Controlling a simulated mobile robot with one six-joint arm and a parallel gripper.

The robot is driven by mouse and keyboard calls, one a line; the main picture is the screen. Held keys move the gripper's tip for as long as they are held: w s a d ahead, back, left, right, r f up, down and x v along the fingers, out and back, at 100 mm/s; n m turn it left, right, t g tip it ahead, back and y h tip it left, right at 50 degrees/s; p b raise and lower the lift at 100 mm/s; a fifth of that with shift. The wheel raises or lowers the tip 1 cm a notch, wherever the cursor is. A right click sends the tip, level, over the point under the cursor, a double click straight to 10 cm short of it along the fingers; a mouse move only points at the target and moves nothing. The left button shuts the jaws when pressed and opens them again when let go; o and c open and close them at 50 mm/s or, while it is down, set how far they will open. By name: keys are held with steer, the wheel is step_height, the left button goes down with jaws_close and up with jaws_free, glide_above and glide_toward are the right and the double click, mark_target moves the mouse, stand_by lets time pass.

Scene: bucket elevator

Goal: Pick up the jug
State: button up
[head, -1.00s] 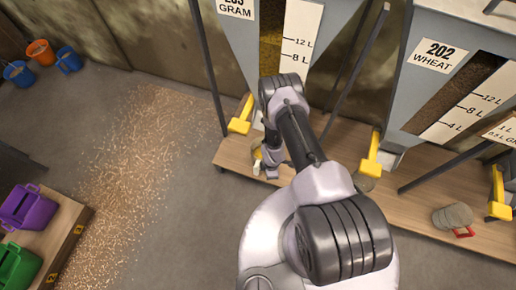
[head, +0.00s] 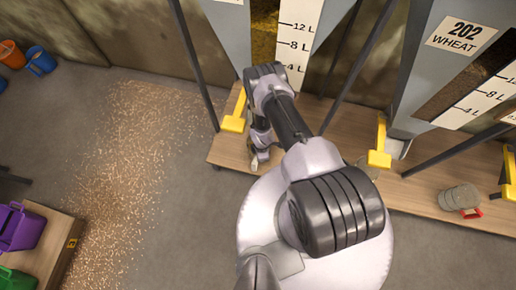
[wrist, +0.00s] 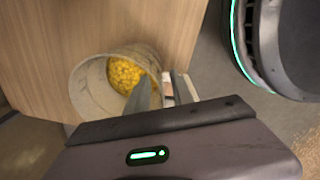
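A pale grey jug (wrist: 88,97) with yellow grain inside shows in the wrist view, against the wooden platform near its edge. In the head view my arm hides nearly all of it. My gripper (wrist: 164,82) is at the jug's right side in the wrist view. One finger overlaps the jug's rim and the other is outside it, with a small pale part, perhaps the handle, between them. I cannot tell whether the fingers press on it. In the head view my gripper (head: 258,160) is low at the platform's left end.
The platform (head: 425,194) carries hoppers with yellow levers (head: 235,112). Another grey jug (head: 458,198) with a red handle stands at right. Purple (head: 20,228) and green bins are at lower left. Grain (head: 125,160) is spilled on otherwise open floor.

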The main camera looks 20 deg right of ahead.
jaws_close()
stand_by(1.3)
